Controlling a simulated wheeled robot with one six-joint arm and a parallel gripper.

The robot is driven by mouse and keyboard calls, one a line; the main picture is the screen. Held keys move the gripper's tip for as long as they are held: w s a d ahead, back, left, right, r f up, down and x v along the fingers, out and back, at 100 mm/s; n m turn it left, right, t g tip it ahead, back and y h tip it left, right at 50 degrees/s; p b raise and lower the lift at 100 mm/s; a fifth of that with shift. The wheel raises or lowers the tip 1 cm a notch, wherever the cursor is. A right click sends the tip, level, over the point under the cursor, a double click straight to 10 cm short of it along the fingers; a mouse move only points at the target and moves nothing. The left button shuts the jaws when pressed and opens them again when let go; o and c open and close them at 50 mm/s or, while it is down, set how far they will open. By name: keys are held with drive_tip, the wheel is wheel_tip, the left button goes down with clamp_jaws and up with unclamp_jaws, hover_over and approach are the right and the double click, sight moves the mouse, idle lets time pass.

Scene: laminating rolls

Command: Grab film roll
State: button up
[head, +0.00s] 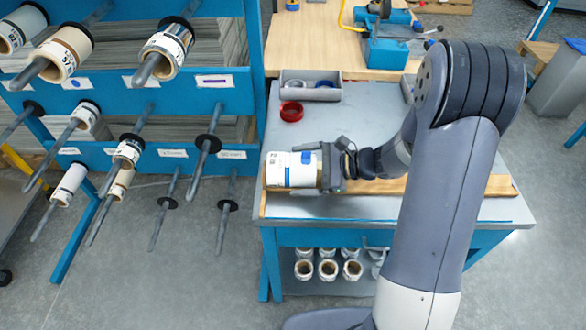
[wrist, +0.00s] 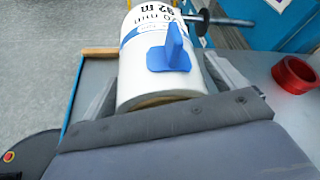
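A white film roll (head: 291,170) with a printed label and a blue tab lies on its side at the left end of the workbench. My gripper (head: 322,168) reaches it from the right, at the roll's near end. In the wrist view the roll (wrist: 160,62) fills the space between my two fingers, which lie against its sides, so the gripper (wrist: 163,90) looks shut on it. The blue tab faces the wrist camera. The roll's underside is hidden, so I cannot tell whether it touches the bench.
A blue rack (head: 130,95) with spindles and several rolls stands to the left. On the grey bench (head: 430,208) are a wooden board (head: 395,187), a red tape ring (head: 291,111) and a grey bin (head: 311,84). Several rolls (head: 328,269) stand on the shelf below.

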drive_tip(key=c, duration=1)
drive_tip(key=shift+c, duration=0.3)
drive_tip(key=shift+r, duration=0.1)
